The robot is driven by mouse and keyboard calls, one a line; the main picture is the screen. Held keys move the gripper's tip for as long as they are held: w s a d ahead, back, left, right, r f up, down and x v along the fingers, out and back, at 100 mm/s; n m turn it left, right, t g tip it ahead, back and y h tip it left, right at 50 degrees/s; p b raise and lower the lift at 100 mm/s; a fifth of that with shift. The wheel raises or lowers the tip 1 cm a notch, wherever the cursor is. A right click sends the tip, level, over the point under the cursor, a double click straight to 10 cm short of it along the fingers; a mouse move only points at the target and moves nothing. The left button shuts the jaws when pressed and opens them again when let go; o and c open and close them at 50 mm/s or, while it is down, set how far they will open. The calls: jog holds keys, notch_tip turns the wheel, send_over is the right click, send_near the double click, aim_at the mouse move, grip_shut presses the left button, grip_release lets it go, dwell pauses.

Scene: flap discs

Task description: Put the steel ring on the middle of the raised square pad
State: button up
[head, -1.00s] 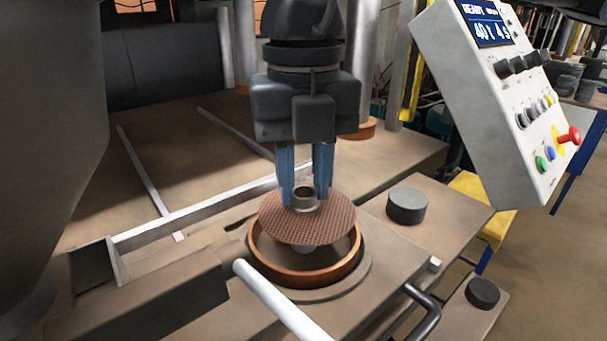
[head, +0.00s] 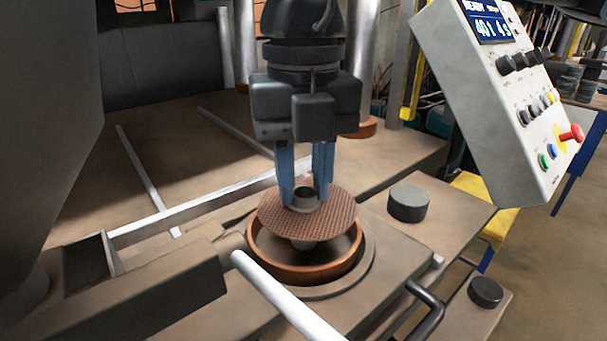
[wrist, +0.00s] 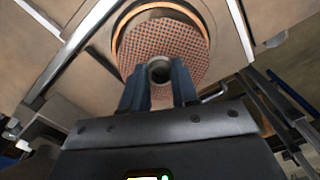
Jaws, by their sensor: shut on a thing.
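My gripper (head: 305,192) points down with its two blue fingers closed on the small steel ring (head: 304,199). The ring is at the centre of a round reddish-brown mesh disc (head: 325,222). In the wrist view the ring (wrist: 159,70) shows between the fingertips, with the disc (wrist: 160,38) around it. The disc is over a copper-coloured round rim (head: 300,274), and a grey stub shows below its middle. I cannot tell whether the ring is fixed to the disc or whether the disc touches the stub. I cannot clearly identify the raised square pad.
A dark grey cylinder (head: 408,204) stands on the plate to the right. A smaller black puck (head: 486,292) sits on a block at the lower right. A white bar (head: 285,297) slants across the front. A control box (head: 510,100) stands at the right.

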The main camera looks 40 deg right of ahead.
aim_at(303, 190)
jog(key=shift+f, duration=0.15)
jog(key=o, duration=1.1)
jog(key=shift+r+b, duration=0.55)
jog(key=shift+r, duration=3.4)
